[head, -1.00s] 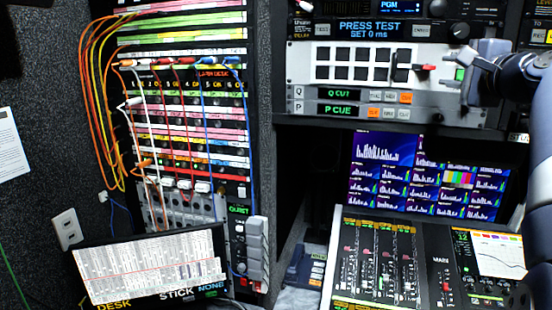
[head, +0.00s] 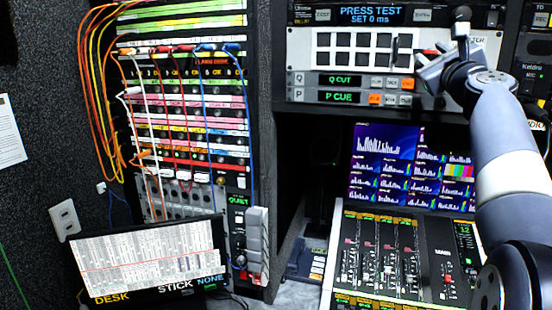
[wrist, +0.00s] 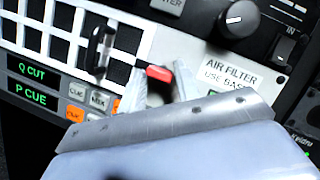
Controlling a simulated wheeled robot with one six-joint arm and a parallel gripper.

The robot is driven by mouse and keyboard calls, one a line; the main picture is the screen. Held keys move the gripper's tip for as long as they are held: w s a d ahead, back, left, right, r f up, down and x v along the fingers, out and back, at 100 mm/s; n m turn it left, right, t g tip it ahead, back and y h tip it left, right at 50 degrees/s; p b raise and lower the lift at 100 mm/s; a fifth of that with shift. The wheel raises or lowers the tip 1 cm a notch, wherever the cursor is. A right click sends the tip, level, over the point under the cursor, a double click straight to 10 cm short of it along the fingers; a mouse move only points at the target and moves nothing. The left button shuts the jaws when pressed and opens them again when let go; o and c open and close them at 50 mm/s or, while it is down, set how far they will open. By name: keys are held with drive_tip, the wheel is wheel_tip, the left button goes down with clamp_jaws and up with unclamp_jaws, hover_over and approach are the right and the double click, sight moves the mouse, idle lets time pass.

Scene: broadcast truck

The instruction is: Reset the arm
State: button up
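My gripper (head: 432,66) is in front of the right end of the white panel (head: 350,52) with black square windows. In the wrist view, the two pale fingers of my gripper (wrist: 158,88) stand apart. A red-tipped lever (wrist: 160,73) shows between them, joined to a black handle (wrist: 100,46) on the panel. There is a visible gap on each side of the red tip, and I cannot tell how deep it lies between the fingers. In the head view the lever is mostly hidden behind my gripper.
Green displays read Q CUT (wrist: 32,71) and P CUE (wrist: 31,94). An AIR FILTER label (wrist: 231,64) and a dark knob (wrist: 236,18) lie to the right. Below are a monitor (head: 385,165) and mixing desk (head: 375,260). A cabled patch bay (head: 190,120) stands left.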

drive_tip(key=m+h, duration=0.1)
drive_tip(key=m, duration=0.2)
drive_tip(key=m+h, duration=0.2)
drive_tip(key=m, duration=0.1)
drive_tip(key=shift+a, duration=0.15)
drive_tip(key=shift+f, duration=0.1)
